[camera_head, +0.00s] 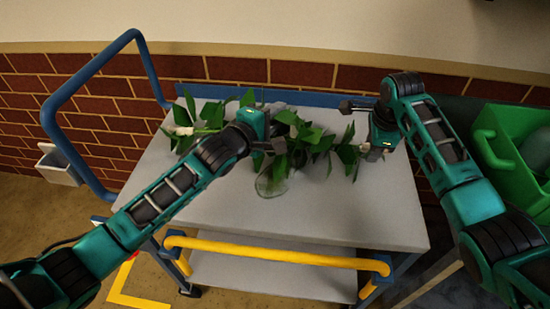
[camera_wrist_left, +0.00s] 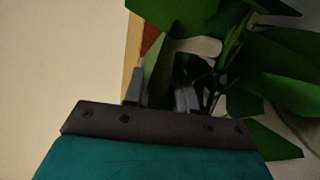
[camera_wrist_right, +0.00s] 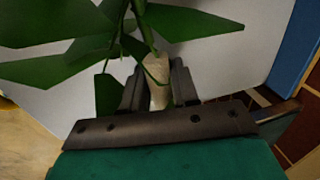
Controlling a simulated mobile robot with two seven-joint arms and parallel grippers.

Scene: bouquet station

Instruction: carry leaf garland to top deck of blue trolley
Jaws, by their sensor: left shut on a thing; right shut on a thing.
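The leaf garland (camera_head: 300,138), a strand of dark green leaves, stretches across the grey top deck (camera_head: 340,210) of the blue trolley. Whether it rests on the deck or hangs just above it, I cannot tell. My left gripper (camera_head: 258,132) is over its middle; in the left wrist view the fingers (camera_wrist_left: 162,88) are shut among leaves, with the gripped part mostly hidden. My right gripper (camera_head: 376,146) is at the garland's right end. In the right wrist view its fingers (camera_wrist_right: 158,88) are shut on a pale stem end (camera_wrist_right: 158,72).
A yellow handle bar (camera_head: 275,252) runs along the trolley's front, and a blue rail (camera_head: 62,145) rises at its left. A translucent round thing (camera_head: 271,184) shows below the leaves. A green bin (camera_head: 510,150) stands right. A brick wall (camera_head: 240,70) is behind. The deck's front is clear.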

